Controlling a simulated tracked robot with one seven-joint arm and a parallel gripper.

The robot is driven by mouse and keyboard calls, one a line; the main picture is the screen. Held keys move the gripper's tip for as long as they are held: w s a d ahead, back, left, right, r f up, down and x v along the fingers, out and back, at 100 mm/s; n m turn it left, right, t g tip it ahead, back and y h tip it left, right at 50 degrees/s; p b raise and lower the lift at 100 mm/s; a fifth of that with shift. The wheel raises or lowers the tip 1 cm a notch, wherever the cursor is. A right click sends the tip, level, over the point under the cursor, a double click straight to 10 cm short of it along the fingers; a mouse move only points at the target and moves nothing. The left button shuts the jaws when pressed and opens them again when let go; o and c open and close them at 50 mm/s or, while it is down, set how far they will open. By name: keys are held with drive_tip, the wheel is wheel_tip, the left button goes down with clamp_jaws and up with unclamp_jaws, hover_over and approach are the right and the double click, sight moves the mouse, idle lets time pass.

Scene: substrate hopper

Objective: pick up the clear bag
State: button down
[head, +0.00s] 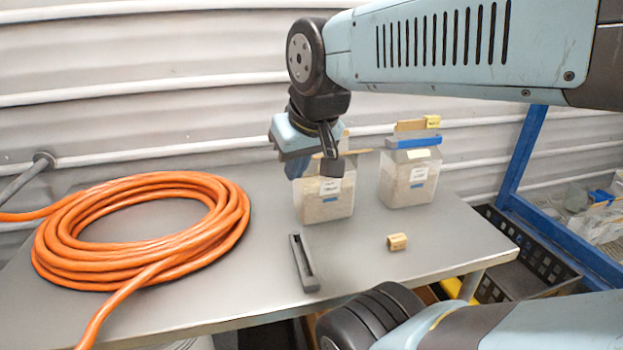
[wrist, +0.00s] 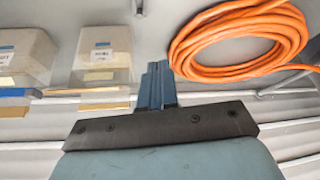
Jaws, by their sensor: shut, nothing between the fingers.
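Two clear bags of pale substrate with white labels stand upright on the grey table. The left bag (head: 325,203) also shows in the wrist view (wrist: 103,50). The right bag (head: 408,182), with a blue strip across its top, shows at the wrist view's left edge (wrist: 22,55). I cannot tell which one the task means. My gripper (head: 297,166) is shut and empty at the upper left of the left bag, hiding part of its top. In the wrist view the closed fingers (wrist: 153,85) are beside that bag, with no visible grip on it.
A coiled orange hose (head: 145,240) covers the table's left side. A dark slotted bar (head: 304,264) and a small tan block (head: 397,242) lie in front of the bags. A corrugated wall stands behind. A black crate (head: 515,270) and blue frame are at right.

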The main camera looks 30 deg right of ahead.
drive_tip(key=c, duration=1.8)
unclamp_jaws()
